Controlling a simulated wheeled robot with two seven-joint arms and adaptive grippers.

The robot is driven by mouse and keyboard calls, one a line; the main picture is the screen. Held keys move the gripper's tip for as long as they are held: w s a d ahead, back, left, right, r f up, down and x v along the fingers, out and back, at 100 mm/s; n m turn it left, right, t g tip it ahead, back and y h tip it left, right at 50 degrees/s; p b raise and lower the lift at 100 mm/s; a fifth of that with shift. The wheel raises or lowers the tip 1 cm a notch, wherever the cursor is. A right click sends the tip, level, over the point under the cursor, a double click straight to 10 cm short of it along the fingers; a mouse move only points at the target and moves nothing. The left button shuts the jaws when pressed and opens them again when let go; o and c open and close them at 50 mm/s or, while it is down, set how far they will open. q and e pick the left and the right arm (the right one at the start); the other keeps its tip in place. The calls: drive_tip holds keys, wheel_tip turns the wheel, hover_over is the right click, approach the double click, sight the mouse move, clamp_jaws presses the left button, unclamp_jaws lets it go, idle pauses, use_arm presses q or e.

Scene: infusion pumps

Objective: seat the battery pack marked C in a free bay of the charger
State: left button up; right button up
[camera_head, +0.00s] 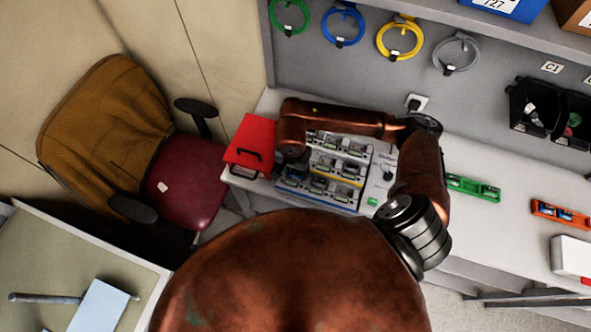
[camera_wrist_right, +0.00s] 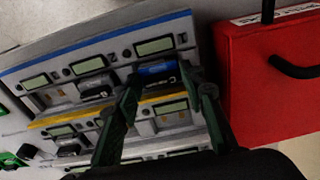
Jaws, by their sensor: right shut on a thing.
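The charger (camera_head: 350,165) stands on the bench, a grey unit with several bays and small screens in rows, with blue and yellow stripes. In the right wrist view its blue-striped row (camera_wrist_right: 104,40) shows near the top. My right gripper (camera_wrist_right: 160,82) is shut on a blue battery pack (camera_wrist_right: 158,70), with a letter that looks like C on it. The pack is at a bay in the blue-striped row, below a screen; how deep it sits cannot be told. Dark packs (camera_wrist_right: 96,86) fill some other bays. My left gripper is out of view.
A red box (camera_wrist_right: 275,85) with a black handle stands close beside the charger. A green holder (camera_head: 473,188) and an orange holder (camera_head: 560,213) with blue items lie to the right. A chair (camera_head: 185,185) is at left. Coiled cables hang behind.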

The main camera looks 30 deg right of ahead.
drive_tip(key=shift+f, duration=0.1)
drive_tip(key=shift+b, duration=0.3)
drive_tip(key=o, duration=1.3)
drive_tip(key=r, duration=0.8)
drive_tip(key=a+r, duration=0.1)
drive_tip(key=r, duration=0.2)
drive_tip(key=shift+s+r, duration=0.35)
drive_tip(key=shift+r, duration=0.05)
